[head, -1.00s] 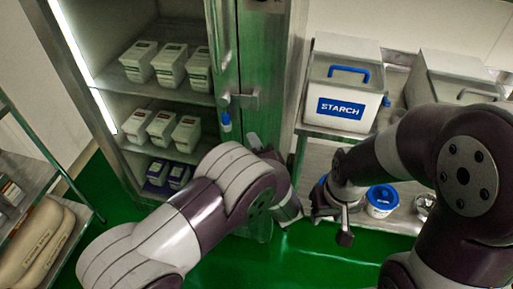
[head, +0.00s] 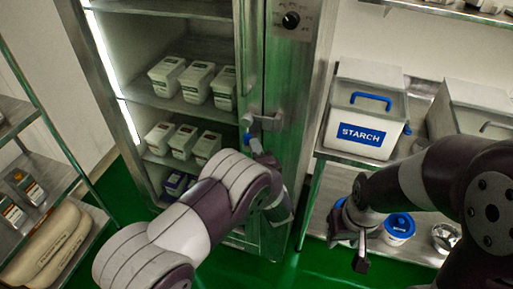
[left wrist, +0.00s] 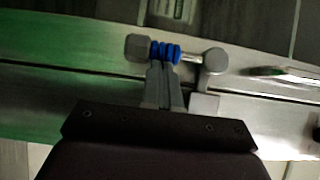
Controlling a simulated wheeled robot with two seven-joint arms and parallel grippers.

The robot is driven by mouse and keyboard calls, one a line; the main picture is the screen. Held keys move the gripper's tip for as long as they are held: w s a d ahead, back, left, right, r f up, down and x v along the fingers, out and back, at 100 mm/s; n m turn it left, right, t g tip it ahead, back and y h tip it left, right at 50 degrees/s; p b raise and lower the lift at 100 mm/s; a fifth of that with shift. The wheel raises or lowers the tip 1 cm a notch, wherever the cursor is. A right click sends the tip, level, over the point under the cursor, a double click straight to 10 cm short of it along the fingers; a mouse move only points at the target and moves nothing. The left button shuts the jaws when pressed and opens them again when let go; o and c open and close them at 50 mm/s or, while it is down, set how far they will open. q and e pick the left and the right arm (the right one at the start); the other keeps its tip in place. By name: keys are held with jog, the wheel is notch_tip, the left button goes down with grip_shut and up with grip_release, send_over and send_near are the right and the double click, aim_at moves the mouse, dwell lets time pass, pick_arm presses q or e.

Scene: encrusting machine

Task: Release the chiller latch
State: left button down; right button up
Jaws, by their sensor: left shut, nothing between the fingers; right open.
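The chiller latch (head: 266,122) is a metal fitting on the edge of the chiller door (head: 250,60), with a blue grip (head: 247,137) at its left end. In the left wrist view the blue grip (left wrist: 166,51) sits between a grey knob (left wrist: 138,47) and a round metal pivot (left wrist: 213,62). My left gripper (head: 256,147) is shut and empty, just under the latch. In the wrist view its fingertips (left wrist: 163,68) are at the blue grip; I cannot tell whether they touch. My right gripper (head: 353,250) is open and empty, low in front of the right-hand shelf.
The chiller shelves (head: 190,107) hold several white tubs. A STARCH bin (head: 365,115) and a blue-lidded tub (head: 399,227) stand on the shelving at right. A rack (head: 35,222) with sacks stands at left. The green floor shows between them.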

pick_arm(q)
jog(key=shift+w+a+f+m+t+b, duration=0.1)
jog(key=shift+a+f+m+t+b, duration=0.2)
jog(key=shift+m, duration=0.2)
jog(key=shift+w+a+f+m+t+b, duration=0.15)
jog(key=shift+a+m+t+b, duration=0.2)
jog(key=shift+m, duration=0.2)
jog(key=shift+w+a+f+m+t+b, duration=0.1)
jog(key=shift+a+m+t+b, duration=0.15)
jog(key=shift+a+m+t, duration=0.25)
jog(key=w+a+r+m+t+h+b, duration=0.1)
jog(key=w+a+r+m+t, duration=0.1)
jog(key=a+r+m, duration=0.2)
jog(key=shift+w+a+m, duration=0.25)
jog(key=shift+a+m, duration=0.1)
jog(key=shift+a, duration=1.4)
jog(key=shift+r+h, duration=0.2)
jog(key=shift+h, duration=0.1)
